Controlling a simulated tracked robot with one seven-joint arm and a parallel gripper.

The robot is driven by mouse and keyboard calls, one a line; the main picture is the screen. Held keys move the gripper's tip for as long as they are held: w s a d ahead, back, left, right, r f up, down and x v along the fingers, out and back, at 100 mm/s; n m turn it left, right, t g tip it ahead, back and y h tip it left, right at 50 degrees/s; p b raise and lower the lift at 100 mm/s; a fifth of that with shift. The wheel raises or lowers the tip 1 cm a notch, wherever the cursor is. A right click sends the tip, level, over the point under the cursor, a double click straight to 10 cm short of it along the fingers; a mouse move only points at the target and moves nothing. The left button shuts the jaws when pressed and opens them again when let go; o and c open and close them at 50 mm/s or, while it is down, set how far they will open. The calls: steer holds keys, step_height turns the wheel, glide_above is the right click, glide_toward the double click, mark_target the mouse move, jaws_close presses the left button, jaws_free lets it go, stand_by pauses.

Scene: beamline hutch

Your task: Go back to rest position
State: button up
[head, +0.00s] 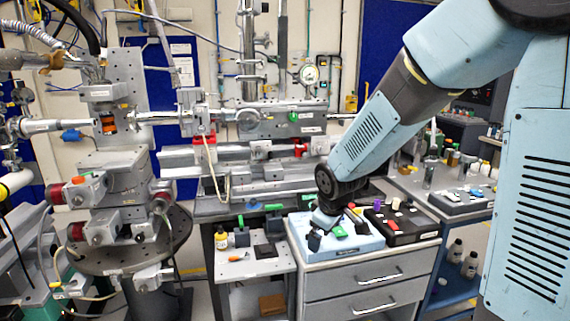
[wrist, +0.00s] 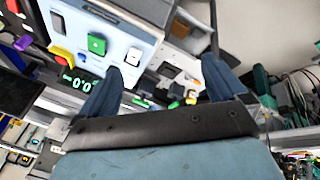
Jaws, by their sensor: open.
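My gripper (wrist: 166,66) shows in the wrist view with its two dark fingers spread wide apart. Nothing is held between them. In the head view my arm reaches down from the upper right. The gripper end (head: 322,224) is low over the left part of a light-blue tray (head: 350,249) on the drawer cabinet. My wrist hides part of the tray. I cannot tell whether a fingertip touches the tray.
A black tray (head: 418,235) with small coloured pieces sits right of the blue one. A small side table (head: 232,267) holding a bottle (head: 220,238) stands to the left. The beamline stage (head: 115,190) fills the left. A blue cart (head: 450,285) stands at right.

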steer(key=s+d+r+m, duration=0.5)
steer(key=s+r, duration=0.3)
steer(key=s, duration=0.2)
steer(key=s+d+r+m+t, duration=0.1)
steer(key=s+d+r+m, duration=0.4)
steer(key=s+d+r, duration=0.3)
steer(key=s, duration=0.2)
steer(key=shift+s+r, duration=0.3)
steer(key=shift+s, duration=0.1)
